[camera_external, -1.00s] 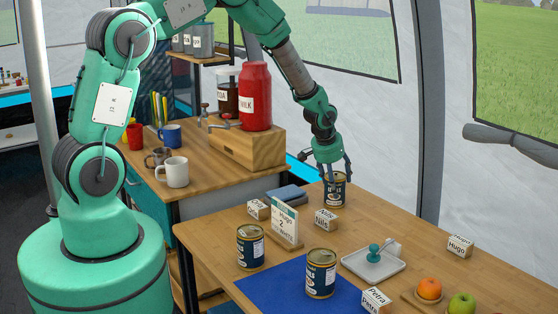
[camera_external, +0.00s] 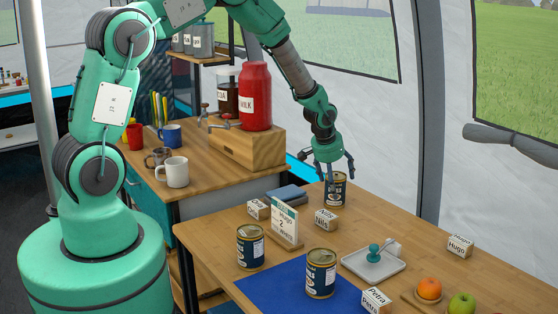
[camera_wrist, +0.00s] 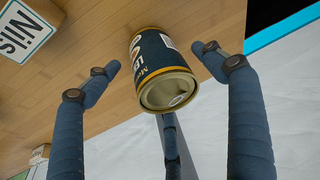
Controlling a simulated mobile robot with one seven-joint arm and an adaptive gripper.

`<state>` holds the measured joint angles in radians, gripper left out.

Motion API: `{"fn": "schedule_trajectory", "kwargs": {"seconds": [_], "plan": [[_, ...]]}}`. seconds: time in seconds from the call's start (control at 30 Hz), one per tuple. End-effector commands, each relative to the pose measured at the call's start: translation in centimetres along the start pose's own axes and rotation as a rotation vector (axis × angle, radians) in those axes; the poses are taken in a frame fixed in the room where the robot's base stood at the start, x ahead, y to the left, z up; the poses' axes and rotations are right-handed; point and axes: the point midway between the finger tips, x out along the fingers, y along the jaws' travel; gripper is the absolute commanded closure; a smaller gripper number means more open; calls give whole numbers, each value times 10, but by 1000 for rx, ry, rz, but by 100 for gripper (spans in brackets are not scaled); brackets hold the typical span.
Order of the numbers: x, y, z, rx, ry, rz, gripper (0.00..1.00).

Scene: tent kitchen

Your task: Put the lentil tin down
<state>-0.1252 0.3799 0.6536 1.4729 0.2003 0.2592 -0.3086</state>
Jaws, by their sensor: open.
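The lentil tin (camera_external: 336,190), dark blue with gold rims, stands upright on the far part of the wooden table, beside the Nils name block (camera_external: 326,219). In the wrist view the tin (camera_wrist: 163,62) shows its lid end and part of its label. My gripper (camera_external: 336,170) is open around the top of the tin. In the wrist view the fingers of my gripper (camera_wrist: 160,75) are spread, with gaps between the side fingers and the tin. Two similar tins stand nearer, one on the table (camera_external: 250,247) and one on the blue mat (camera_external: 321,273).
A sign (camera_external: 285,222) and a blue book (camera_external: 287,196) are left of the tin. A grey tray (camera_external: 360,268) with a teal stamp, a Hugo block (camera_external: 460,246) and fruit (camera_external: 429,289) lie nearer. The tent wall is close behind. Table right of the tin is clear.

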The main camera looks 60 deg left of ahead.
Motion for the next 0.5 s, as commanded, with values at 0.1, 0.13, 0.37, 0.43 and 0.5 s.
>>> {"fn": "schedule_trajectory", "kwargs": {"seconds": [0.1,0.13,0.37,0.43,0.5], "plan": [[-11,0,-2,0,2,0,17],[-15,0,-2,0,2,0,17],[-47,0,-2,-1,3,1,17],[-59,0,-2,-1,3,0,17],[-70,0,-2,-1,2,0,17]]}}
